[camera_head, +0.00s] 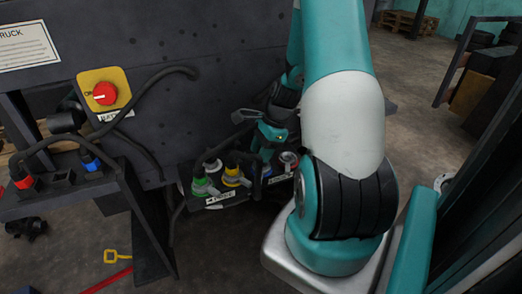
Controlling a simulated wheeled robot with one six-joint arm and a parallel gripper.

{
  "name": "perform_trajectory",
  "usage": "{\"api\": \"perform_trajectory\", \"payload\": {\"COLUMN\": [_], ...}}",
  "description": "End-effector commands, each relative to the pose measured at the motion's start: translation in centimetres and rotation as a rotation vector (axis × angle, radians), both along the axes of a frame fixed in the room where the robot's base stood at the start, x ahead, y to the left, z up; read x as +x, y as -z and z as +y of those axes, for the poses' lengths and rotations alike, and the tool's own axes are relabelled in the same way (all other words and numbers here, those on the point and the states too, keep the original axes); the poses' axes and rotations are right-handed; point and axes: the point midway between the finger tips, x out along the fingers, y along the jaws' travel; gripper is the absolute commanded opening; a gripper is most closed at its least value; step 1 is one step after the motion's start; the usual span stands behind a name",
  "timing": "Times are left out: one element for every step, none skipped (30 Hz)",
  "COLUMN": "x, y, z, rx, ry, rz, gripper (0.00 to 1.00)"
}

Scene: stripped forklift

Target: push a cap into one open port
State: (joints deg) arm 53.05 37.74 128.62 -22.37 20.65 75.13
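A dark port block (240,194) with a white label (221,198) sits low beside the dark panel. On it are a green-ringed fitting (203,187), a yellow-ringed fitting (233,177) and a silver round fitting (289,158). A grey-white round piece (213,165) shows behind the green one. I cannot tell at this size which are caps and which ports are open. My gripper (266,150) is over the back of the block, close to the fittings. Its fingertips are small and partly hidden among them, so I cannot tell whether it is open or holds a cap.
The dark panel carries a red knob on a yellow plate (104,91) and black cables (150,85). Red (25,182) and blue (91,163) connectors sit at left. A yellow tag (117,256) and a red bar (106,280) are low at left. Open floor (420,110) shows at right.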

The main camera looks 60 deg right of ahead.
Motion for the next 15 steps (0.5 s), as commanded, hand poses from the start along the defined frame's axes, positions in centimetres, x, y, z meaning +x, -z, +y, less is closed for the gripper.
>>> {"api": "perform_trajectory", "payload": {"x": [0.00,0.00,0.00,0.00,0.00,0.00,0.00,0.00,0.00,0.00,0.00,0.01,0.01,0.01,0.01], "y": [0.09,0.12,0.18,0.23,0.27,0.33,0.37,0.41,0.47,0.51,0.55,0.61,0.65,0.69,0.75], "z": [0.00,0.00,0.00,0.00,0.00,0.00,0.00,0.00,0.00,0.00,0.00,-0.01,-0.01,-0.01,-0.01], "rx": [0.000,0.000,0.000,0.000,0.000,0.000,0.000,0.000,0.000,0.000,0.000,0.000,0.000,0.000,0.000], "ry": [0.000,0.000,0.000,0.000,0.000,0.000,0.000,0.000,0.000,0.000,0.000,0.000,0.000,0.000,0.000], "rz": [0.000,0.000,0.000,0.000,0.000,0.000,0.000,0.000,0.000,0.000,0.000,0.000,0.000,0.000,0.000], "gripper": [0.00,0.00,0.00,0.00,0.00,0.00,0.00,0.00,0.00,0.00,0.00,0.00,0.00,0.00,0.00]}}
